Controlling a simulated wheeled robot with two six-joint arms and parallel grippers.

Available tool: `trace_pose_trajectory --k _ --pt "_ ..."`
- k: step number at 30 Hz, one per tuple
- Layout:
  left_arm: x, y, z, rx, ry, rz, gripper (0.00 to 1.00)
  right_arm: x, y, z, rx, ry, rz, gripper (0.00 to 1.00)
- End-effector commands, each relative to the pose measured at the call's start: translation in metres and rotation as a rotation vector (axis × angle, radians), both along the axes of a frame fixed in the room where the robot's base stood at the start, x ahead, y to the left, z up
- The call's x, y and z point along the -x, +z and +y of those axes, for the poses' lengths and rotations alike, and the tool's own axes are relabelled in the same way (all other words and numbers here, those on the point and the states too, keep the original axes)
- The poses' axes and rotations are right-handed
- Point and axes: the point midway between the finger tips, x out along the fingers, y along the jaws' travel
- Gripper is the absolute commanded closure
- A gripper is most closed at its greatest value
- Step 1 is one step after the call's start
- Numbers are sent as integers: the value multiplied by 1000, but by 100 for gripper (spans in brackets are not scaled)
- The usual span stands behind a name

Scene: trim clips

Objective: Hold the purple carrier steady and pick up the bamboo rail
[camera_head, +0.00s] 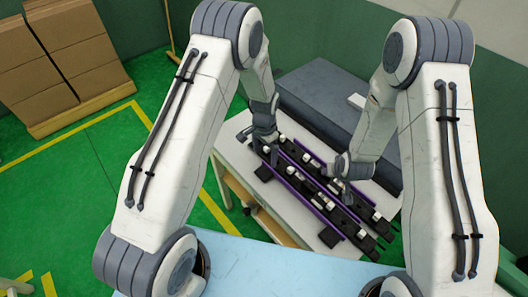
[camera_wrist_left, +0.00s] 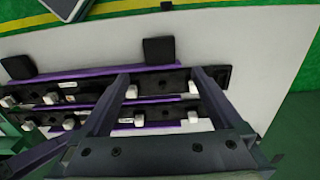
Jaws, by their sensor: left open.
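The purple carrier (camera_head: 306,197) is a long purple strip with black bars and white clips, lying diagonally on the white table. It also shows in the left wrist view (camera_wrist_left: 75,78) as purple and black bars running across. My left gripper (camera_head: 264,140) is at the carrier's far left end. In the left wrist view the two fingers of my left gripper (camera_wrist_left: 160,76) are apart, over the bars near one end. My right gripper (camera_head: 345,187) is low beside the carrier's right side, and its fingers are too small to read. I cannot make out a bamboo rail.
A dark grey block (camera_head: 325,95) stands along the table's back. Black square pads (camera_wrist_left: 158,50) lie beside the bars. The white table (camera_head: 235,160) is bare at its left edge. A light blue surface (camera_head: 250,268) is in front, and cardboard boxes (camera_head: 70,50) stand far left.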

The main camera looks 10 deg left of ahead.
Motion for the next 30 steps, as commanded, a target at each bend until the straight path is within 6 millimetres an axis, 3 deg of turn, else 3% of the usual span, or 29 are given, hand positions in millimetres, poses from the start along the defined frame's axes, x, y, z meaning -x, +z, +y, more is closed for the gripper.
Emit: trace_pose_trajectory --k 18,30 --pt "0 -92 1 0 0 1 0 0 0 0 0 0 0 50" --pt "0 -104 0 0 0 0 0 0 0 0 0 0 0 50"
